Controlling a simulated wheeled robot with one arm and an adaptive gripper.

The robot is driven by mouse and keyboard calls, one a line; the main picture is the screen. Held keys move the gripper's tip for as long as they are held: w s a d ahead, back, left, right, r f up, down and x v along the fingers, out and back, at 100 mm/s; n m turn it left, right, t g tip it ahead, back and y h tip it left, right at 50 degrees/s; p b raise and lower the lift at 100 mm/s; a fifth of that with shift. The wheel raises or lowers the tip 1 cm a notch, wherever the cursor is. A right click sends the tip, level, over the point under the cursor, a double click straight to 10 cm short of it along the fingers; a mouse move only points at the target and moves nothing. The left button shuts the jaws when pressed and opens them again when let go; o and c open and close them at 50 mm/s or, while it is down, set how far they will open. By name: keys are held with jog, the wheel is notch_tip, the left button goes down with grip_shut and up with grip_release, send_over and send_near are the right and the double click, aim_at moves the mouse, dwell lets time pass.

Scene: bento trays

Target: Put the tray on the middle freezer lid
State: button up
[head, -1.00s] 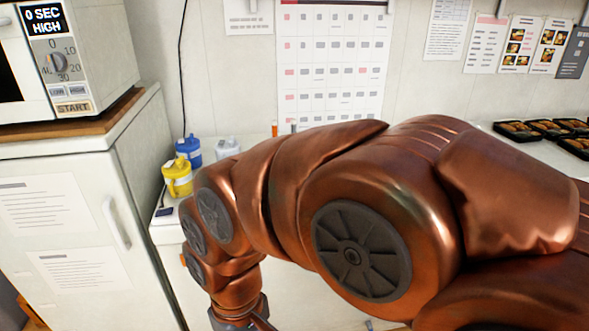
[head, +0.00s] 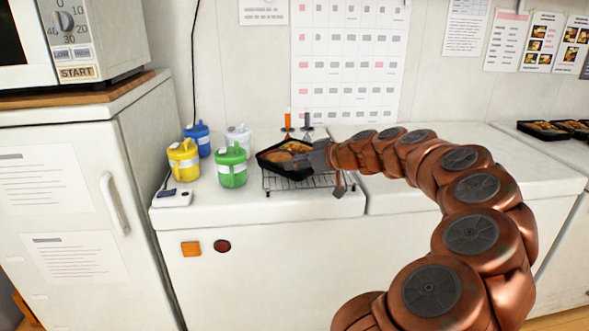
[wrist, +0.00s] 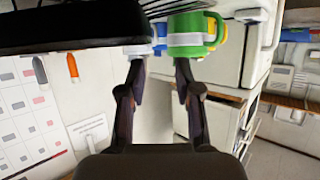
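The black tray (head: 262,160) with brown food in it is over the wire rack (head: 277,186) on the left freezer lid (head: 222,207). I cannot tell whether it rests fully on the rack. My gripper (head: 318,155) is at the tray's right side. In the wrist view my gripper (wrist: 158,62) has its two fingers apart, with nothing visible between them. A dark tray side (wrist: 70,30) shows close by at the upper left there. The middle freezer lid (head: 535,170) lies to the right, partly hidden behind my arm.
Green (head: 231,168), yellow (head: 183,160), blue (head: 198,138) and white (head: 238,135) mugs stand left of the tray. Orange-topped (head: 288,118) and dark-topped (head: 307,122) upright items stand behind it. More food trays (head: 543,131) sit at the far right.

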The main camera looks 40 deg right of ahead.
aim_at(280, 163)
jog(key=shift+d+f, duration=0.25)
jog(key=shift+d, duration=0.25)
jog(key=shift+w+f, duration=0.1)
jog(key=shift+w, duration=0.2)
jog(key=shift+r+p+x, duration=0.2)
jog(key=shift+p+x, duration=0.45)
jog(key=shift+x, duration=2.75)
jog(key=shift+w, duration=0.1)
grip_shut()
